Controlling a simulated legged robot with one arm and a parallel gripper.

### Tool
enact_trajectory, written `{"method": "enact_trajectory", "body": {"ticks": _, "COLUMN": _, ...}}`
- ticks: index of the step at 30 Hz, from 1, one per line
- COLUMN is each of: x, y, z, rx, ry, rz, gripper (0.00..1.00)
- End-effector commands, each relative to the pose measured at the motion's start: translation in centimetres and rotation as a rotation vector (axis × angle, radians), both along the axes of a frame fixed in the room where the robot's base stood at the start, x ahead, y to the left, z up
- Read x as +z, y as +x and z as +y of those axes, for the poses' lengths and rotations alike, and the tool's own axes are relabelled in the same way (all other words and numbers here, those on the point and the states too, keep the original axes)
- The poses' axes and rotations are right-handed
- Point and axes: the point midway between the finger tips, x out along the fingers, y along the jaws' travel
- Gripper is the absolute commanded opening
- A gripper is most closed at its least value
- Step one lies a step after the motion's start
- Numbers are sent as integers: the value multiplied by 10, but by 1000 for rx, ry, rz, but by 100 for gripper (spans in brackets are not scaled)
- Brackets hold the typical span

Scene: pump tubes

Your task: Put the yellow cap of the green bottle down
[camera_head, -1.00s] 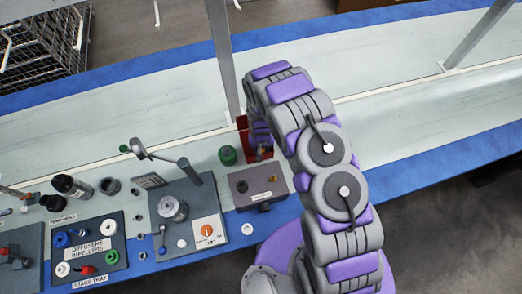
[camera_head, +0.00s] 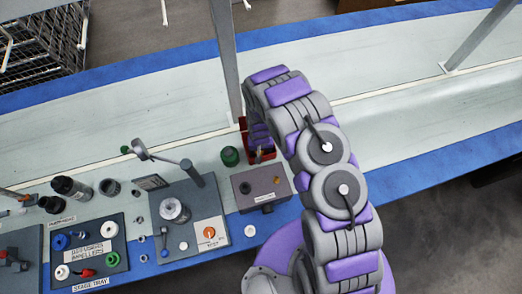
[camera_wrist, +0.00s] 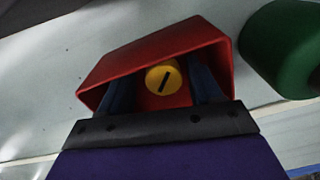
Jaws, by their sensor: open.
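The yellow cap (camera_wrist: 163,77) with a dark slot lies inside a red bin (camera_wrist: 150,48) in the wrist view. My gripper (camera_wrist: 164,72) reaches into the bin, with one dark finger on each side of the cap. The fingers are open, with a gap showing around the cap. The green bottle (camera_wrist: 285,50) stands outside the bin at the right of the wrist view, cut off by the frame edge. In the head view the green bottle (camera_head: 230,156) stands just left of the red bin (camera_head: 268,157), and my arm hides part of the bin.
A grey box (camera_head: 262,187) with small knobs stands in front of the bin. A dark fixture plate (camera_head: 183,240) and a tray of coloured parts (camera_head: 87,250) lie to the left. A metal post (camera_head: 224,60) rises just behind the bin.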

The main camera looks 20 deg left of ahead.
Motion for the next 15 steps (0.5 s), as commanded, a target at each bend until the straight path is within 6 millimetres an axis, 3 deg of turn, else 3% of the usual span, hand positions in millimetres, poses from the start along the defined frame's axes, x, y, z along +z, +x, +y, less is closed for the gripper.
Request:
{"method": "enact_trajectory", "body": {"ticks": 5, "x": 19, "y": 0, "z": -1, "rx": 0, "ry": 2, "rz": 0, "gripper": 64}}
{"method": "enact_trajectory", "body": {"ticks": 15, "x": 81, "y": 1, "z": -2, "rx": 0, "ry": 5, "rz": -3, "gripper": 64}}
